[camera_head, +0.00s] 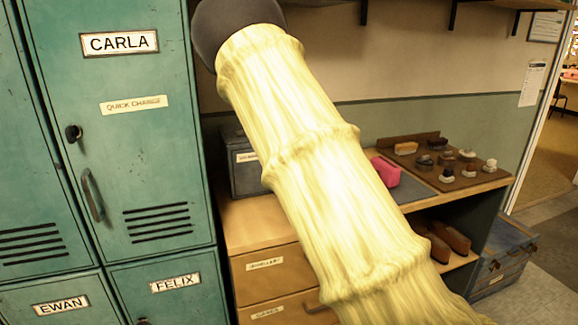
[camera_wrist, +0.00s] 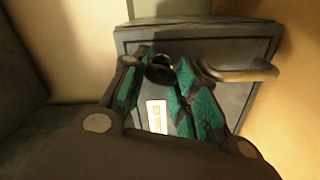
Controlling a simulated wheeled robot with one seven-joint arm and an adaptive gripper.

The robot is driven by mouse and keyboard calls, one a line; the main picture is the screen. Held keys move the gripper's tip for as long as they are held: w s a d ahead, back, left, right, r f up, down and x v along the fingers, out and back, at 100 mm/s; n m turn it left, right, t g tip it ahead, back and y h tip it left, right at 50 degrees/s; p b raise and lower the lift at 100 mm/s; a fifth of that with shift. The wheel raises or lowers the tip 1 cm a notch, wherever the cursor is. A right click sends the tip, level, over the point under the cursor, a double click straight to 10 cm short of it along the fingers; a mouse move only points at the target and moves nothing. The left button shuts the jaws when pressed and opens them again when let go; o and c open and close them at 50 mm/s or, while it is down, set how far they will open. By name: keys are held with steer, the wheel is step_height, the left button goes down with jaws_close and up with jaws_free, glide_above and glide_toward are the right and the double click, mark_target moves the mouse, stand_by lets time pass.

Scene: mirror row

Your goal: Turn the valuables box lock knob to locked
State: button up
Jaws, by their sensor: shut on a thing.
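The valuables box is a dark grey metal box (camera_head: 248,179) on the wooden counter, partly hidden behind my arm in the head view. In the wrist view its grey front (camera_wrist: 205,47) faces me, with a pale label (camera_wrist: 156,116) reading partly "ABLES" and a bar handle (camera_wrist: 240,71) at the right. A dark round lock knob (camera_wrist: 159,71) sits on the front between my fingertips. My gripper (camera_wrist: 162,76), with teal finger pads, is shut on the knob. The fingers cover part of it, so I cannot tell its turn position. The head view does not show my gripper.
Teal lockers (camera_head: 130,150) stand left of the counter (camera_head: 245,222). A pink block (camera_head: 386,172) and a board with brushes and small items (camera_head: 480,178) lie to the right. A blue-grey trunk (camera_head: 505,255) is on the floor at far right.

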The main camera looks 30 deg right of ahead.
steer(key=shift+f+n+b, duration=0.1)
steer(key=shift+n+b, duration=1.15)
steer(key=shift+n, duration=0.65)
steer(key=o, duration=1)
steer(key=shift+s, duration=0.15)
steer(key=v, duration=1.1)
steer(key=shift+s+a, duration=0.2)
steer(key=shift+s, duration=0.15)
